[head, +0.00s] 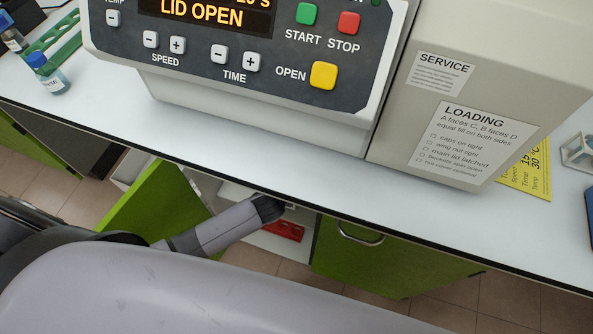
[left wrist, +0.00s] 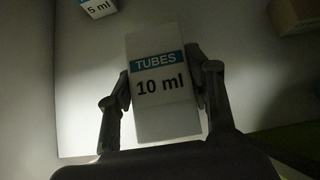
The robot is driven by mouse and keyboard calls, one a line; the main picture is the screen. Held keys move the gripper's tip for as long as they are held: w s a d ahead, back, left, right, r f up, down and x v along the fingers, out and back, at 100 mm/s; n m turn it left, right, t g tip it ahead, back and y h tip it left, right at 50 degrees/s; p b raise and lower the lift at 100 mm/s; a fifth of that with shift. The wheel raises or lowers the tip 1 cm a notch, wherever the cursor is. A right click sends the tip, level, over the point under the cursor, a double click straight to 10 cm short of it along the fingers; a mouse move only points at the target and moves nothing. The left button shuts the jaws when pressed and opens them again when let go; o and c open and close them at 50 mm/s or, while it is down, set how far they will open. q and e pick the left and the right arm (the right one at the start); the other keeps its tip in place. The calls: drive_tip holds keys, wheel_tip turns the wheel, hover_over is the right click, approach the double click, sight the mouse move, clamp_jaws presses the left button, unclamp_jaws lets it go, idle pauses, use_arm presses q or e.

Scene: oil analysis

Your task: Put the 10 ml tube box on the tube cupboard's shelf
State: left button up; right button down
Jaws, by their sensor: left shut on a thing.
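The 10 ml tube box (left wrist: 165,115) is a white carton with a blue TUBES band, slightly tilted in the left wrist view. My left gripper (left wrist: 162,88) is shut on it, with one finger on each side. In the head view my left arm reaches into the open tube cupboard (head: 262,240) under the worktop, and the worktop edge hides the gripper's end. A white 5 ml box (left wrist: 98,6) stands farther in, at the upper left of the left wrist view. I cannot tell whether the held box touches the shelf. My right gripper is not in view.
A green door (head: 155,205) stands open left of my arm. A closed green front with a handle (head: 360,235) is at the right. A red object (head: 284,231) lies low inside. A brown box (left wrist: 296,14) is at the upper right. The centrifuge (head: 250,110) stands on the worktop.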

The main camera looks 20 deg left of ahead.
use_arm(q)
drive_tip(key=w, duration=0.3)
drive_tip(key=shift+w+r, duration=0.1)
drive_tip(key=shift+w, duration=0.05)
drive_tip(key=shift+w+d+f, duration=0.1)
drive_tip(key=shift+w+f, duration=0.1)
drive_tip(key=shift+f, duration=0.6)
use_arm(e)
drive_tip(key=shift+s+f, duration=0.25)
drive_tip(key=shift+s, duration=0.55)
use_arm(q)
drive_tip(key=o, duration=1.3)
drive_tip(key=shift+f, duration=0.1)
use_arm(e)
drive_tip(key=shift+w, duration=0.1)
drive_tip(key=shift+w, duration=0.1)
